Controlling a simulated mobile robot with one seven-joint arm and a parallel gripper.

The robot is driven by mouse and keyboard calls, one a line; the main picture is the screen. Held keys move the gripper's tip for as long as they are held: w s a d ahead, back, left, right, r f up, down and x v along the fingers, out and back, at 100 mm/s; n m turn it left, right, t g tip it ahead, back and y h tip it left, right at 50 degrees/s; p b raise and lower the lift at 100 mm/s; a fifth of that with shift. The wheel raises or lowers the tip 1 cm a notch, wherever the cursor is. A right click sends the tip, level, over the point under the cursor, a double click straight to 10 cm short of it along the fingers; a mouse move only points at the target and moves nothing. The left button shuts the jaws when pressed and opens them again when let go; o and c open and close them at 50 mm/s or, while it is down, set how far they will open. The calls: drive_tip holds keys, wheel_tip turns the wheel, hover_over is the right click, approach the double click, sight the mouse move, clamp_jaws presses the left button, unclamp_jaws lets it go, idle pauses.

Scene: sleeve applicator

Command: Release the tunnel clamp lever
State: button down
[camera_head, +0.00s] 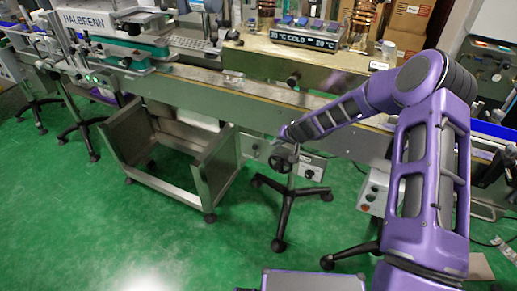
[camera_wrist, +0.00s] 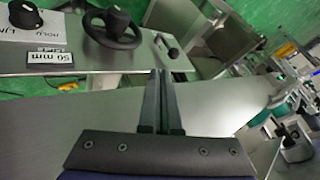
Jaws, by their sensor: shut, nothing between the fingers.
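A short lever with a dark round end (camera_wrist: 169,48) shows in the wrist view, to the right of a black handwheel (camera_wrist: 112,28); it looks like the clamp lever, but no label confirms this. My gripper (camera_wrist: 160,75) is shut and empty, its fingertips appearing just below the lever in that view. I cannot tell whether they touch it. In the head view my gripper (camera_head: 283,134) is at the conveyor's front side, above the handwheel (camera_head: 283,157). I cannot make out the lever there.
A "50 mm" plate (camera_wrist: 50,58) and a knob box (camera_wrist: 30,22) are left of the handwheel in the wrist view. The conveyor (camera_head: 245,97) runs behind my gripper. A metal cart frame (camera_head: 170,160) and a black-footed stand (camera_head: 285,210) occupy the green floor.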

drive_tip(key=shift+a, duration=0.15)
approach(256, 151)
drive_tip(key=w+f, duration=0.1)
drive_tip(key=f, duration=0.1)
drive_tip(key=w+a+f, duration=0.1)
drive_tip(key=w+f, duration=0.1)
drive_tip(key=shift+w, duration=0.25)
